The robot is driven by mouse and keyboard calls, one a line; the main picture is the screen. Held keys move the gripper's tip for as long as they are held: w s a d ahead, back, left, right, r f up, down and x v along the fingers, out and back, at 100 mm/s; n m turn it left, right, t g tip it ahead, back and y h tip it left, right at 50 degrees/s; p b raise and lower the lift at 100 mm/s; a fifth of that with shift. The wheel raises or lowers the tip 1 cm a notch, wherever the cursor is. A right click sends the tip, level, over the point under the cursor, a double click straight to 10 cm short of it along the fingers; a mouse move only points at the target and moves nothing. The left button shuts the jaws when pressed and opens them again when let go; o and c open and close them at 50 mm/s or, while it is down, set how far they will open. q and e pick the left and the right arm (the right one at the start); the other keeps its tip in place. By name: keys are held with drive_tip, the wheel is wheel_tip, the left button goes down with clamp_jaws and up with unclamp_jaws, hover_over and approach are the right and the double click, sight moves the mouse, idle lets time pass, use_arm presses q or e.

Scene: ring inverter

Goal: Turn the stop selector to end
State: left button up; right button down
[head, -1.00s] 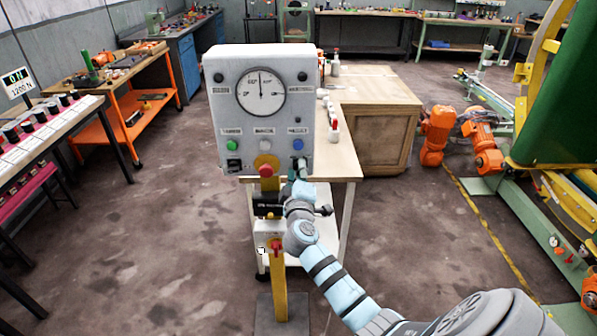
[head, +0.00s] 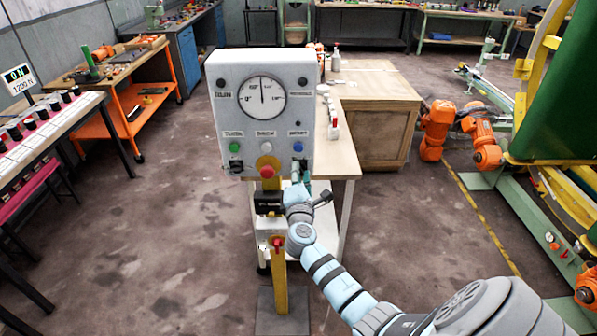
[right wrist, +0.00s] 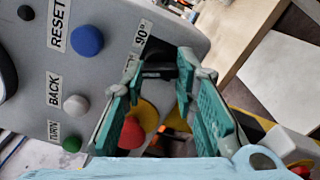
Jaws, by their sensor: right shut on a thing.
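The grey control box (head: 225,115) stands on a yellow post, with its dial facing me. The stop selector, a black knob (right wrist: 160,68) on a dark plate by a "90°" label, is at the box's lower right corner. My right gripper (right wrist: 164,70) has its green-padded fingers on either side of the knob and is shut on it. In the head view my right gripper (head: 297,182) comes from below and mostly hides the selector. The knob's exact angle is hard to read. My left gripper is not in view.
A blue button (right wrist: 87,40) is close beside the selector. A red mushroom button (head: 267,172) on yellow is left of my gripper. A black unit (head: 267,203) and a lower box with a red switch (head: 276,241) are on the post. A table (head: 345,165) stands behind.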

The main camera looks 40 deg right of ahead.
drive_tip(key=shift+n, duration=0.5)
drive_tip(key=c, duration=1.3)
unclamp_jaws()
drive_tip(key=v, duration=1.2)
drive_tip(key=shift+a, duration=0.1)
drive_tip(key=shift+w, duration=0.1)
